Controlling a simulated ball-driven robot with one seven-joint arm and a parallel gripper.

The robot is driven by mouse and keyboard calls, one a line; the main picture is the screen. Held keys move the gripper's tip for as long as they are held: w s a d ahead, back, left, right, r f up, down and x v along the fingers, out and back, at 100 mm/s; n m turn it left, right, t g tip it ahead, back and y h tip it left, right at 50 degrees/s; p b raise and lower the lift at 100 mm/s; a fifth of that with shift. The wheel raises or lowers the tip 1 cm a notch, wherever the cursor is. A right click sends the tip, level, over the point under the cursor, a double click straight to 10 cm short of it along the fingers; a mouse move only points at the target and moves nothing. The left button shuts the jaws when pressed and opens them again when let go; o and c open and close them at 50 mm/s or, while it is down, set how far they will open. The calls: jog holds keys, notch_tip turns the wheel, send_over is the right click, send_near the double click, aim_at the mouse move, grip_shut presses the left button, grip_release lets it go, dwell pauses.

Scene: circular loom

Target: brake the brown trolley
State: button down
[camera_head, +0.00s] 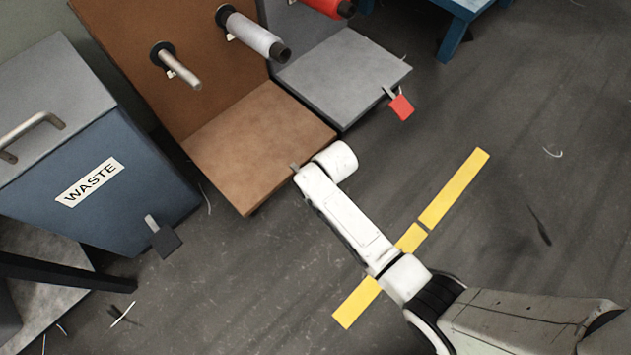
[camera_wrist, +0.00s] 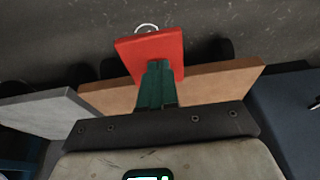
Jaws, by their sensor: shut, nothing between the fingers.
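The brown trolley (camera_head: 255,140) has a flat deck and an upright back panel. In the wrist view its deck edge (camera_wrist: 215,80) runs behind my gripper. A red pedal (camera_wrist: 130,50) shows at that edge in the wrist view. My gripper (camera_wrist: 158,66) has its green fingers shut and empty, with their tips over the red pedal. I cannot tell whether they touch it. In the head view my white arm hides the gripper and this pedal; only a small grey stub shows at the deck's front edge.
A grey trolley (camera_head: 345,75) with its own red pedal (camera_head: 401,107) stands close on the right. A blue waste bin (camera_head: 120,190) with a dark pedal (camera_head: 164,239) stands on the left. Spools stick out from the back panels. Yellow tape (camera_head: 455,187) marks the open floor.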

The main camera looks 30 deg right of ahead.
jog(key=shift+s+f+t, duration=0.3)
jog(key=shift+f+t, duration=0.25)
jog(key=shift+t, duration=0.05)
jog(key=shift+s+f+t+y, duration=0.1)
jog(key=shift+f+t+y, duration=0.2)
jog(key=shift+f+t, duration=0.35)
jog(key=shift+d+f, duration=0.1)
jog(key=shift+f, duration=1)
